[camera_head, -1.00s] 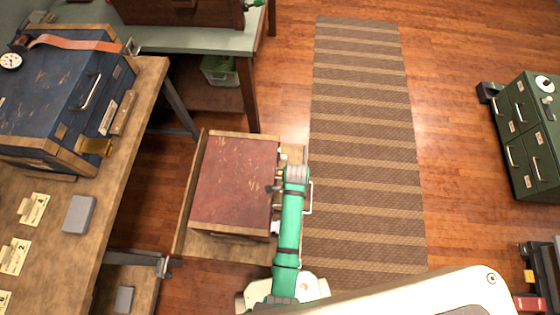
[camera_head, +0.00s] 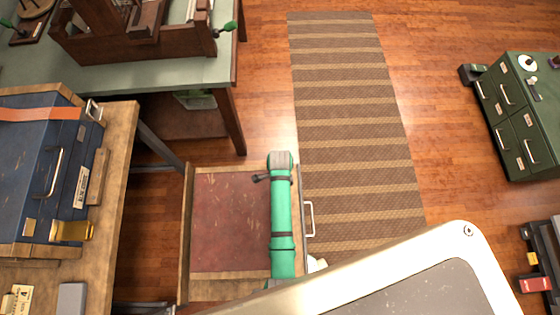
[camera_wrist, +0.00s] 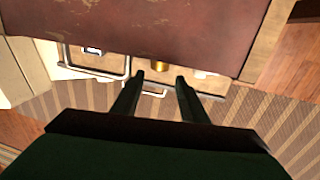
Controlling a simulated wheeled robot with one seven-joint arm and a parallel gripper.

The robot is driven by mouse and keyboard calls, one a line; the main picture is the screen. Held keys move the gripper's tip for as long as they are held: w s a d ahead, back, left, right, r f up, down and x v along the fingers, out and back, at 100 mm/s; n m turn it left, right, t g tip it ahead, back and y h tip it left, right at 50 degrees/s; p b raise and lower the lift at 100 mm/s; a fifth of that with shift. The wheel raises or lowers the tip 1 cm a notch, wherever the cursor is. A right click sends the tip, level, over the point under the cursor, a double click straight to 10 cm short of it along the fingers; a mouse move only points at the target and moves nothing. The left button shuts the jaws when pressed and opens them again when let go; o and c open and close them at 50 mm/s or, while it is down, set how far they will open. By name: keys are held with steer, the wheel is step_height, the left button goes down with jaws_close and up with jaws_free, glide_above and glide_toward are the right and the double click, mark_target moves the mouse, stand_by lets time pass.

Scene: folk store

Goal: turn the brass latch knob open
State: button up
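The brass knob (camera_wrist: 160,66) shows in the wrist view as a small gold-coloured cylinder just under the edge of a dark red panel. My gripper (camera_wrist: 159,78) is open, with two dark fingers pointing toward the knob. The knob appears between and just beyond the fingertips; I see no contact. In the head view the red panel (camera_head: 230,220) lies in a wooden frame, partly behind my green arm. The knob and my gripper are hidden there.
Metal handles (camera_wrist: 92,72) stick out beside the knob; one shows in the head view (camera_head: 309,219). A bench with a blue trunk (camera_head: 40,175) stands left. A striped rug (camera_head: 345,130) lies to the right. A green cabinet (camera_head: 520,120) stands far right.

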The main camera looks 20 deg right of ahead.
steer(key=f, duration=0.5)
steer(key=s+f, duration=0.1)
steer(key=f, duration=0.1)
steer(key=shift+a+f, duration=0.25)
steer(key=shift+f, duration=0.1)
steer(key=shift+s+d+f, duration=0.1)
steer(key=shift+s+f, duration=0.1)
steer(key=shift+f, duration=0.2)
steer(key=c, duration=0.8)
